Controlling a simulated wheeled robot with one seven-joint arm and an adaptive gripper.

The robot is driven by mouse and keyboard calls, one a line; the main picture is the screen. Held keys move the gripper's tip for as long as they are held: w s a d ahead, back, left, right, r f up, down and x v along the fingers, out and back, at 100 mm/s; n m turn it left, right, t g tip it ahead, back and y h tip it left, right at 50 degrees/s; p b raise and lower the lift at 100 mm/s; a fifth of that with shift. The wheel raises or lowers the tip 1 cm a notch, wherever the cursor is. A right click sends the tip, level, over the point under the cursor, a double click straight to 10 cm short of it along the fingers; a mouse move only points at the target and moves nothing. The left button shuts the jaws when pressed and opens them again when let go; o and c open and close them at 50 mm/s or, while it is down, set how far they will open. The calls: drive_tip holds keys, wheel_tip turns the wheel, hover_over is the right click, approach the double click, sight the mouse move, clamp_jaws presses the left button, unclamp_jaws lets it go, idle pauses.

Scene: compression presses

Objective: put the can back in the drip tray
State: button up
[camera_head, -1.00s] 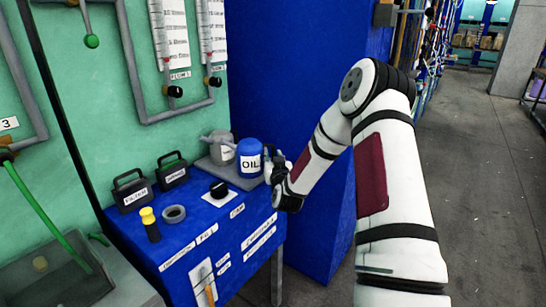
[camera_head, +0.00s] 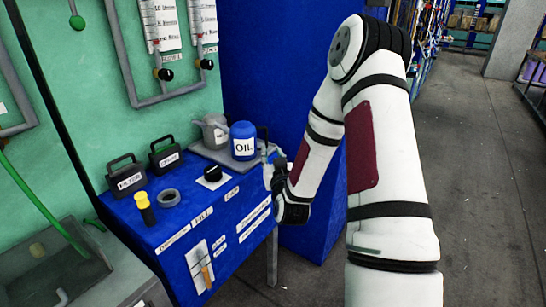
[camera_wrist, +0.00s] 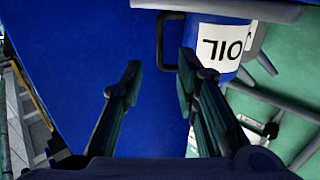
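The blue can (camera_head: 243,130) with a white OIL label stands upright on the grey drip tray (camera_head: 204,152) at the back of the blue bench. Its dark handle (camera_head: 263,131) points right, toward my arm. My gripper (camera_head: 273,160) is just right of the can and lower than its handle. In the wrist view the picture is turned over, with the can (camera_wrist: 240,62) and handle (camera_wrist: 161,42) near the top. My gripper (camera_wrist: 160,65) there is open, its fingers apart with nothing held. Whether a fingertip touches the handle cannot be told.
A grey can (camera_head: 212,135) stands on the tray beside the blue one. Two black handled containers (camera_head: 125,176), a grey ring (camera_head: 168,198), a yellow-topped tool (camera_head: 145,206) and a black knob (camera_head: 212,174) sit on the bench. A tall blue panel (camera_head: 283,60) rises behind.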

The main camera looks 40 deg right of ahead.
drive_tip(key=s+a+r+n+g+y, duration=0.2)
drive_tip(key=a+r+g+y, duration=0.15)
drive_tip(key=a, duration=0.35)
drive_tip(key=s+a+r+n+g+y, duration=0.2)
drive_tip(key=s+a+r, duration=0.15)
drive_tip(key=a, duration=0.35)
drive_tip(key=s+a+r+g, duration=0.1)
drive_tip(key=s+a+g, duration=0.1)
drive_tip(key=s, duration=0.8)
drive_tip(key=s+a+r+g+y, duration=0.1)
drive_tip(key=s+a+r+g, duration=0.1)
drive_tip(key=s, duration=0.9)
drive_tip(key=s+a+r+n+g+y, duration=0.1)
drive_tip(key=s+a+g, duration=0.3)
drive_tip(key=s, duration=0.7)
drive_tip(key=shift+a+r, duration=0.55)
drive_tip(key=shift+r, duration=0.1)
wheel_tip(320, 180, up, 8)
drive_tip(key=t+p, duration=0.1)
drive_tip(key=p, duration=0.5)
drive_tip(key=shift+r+p, duration=0.15)
drive_tip(key=shift+p, duration=0.25)
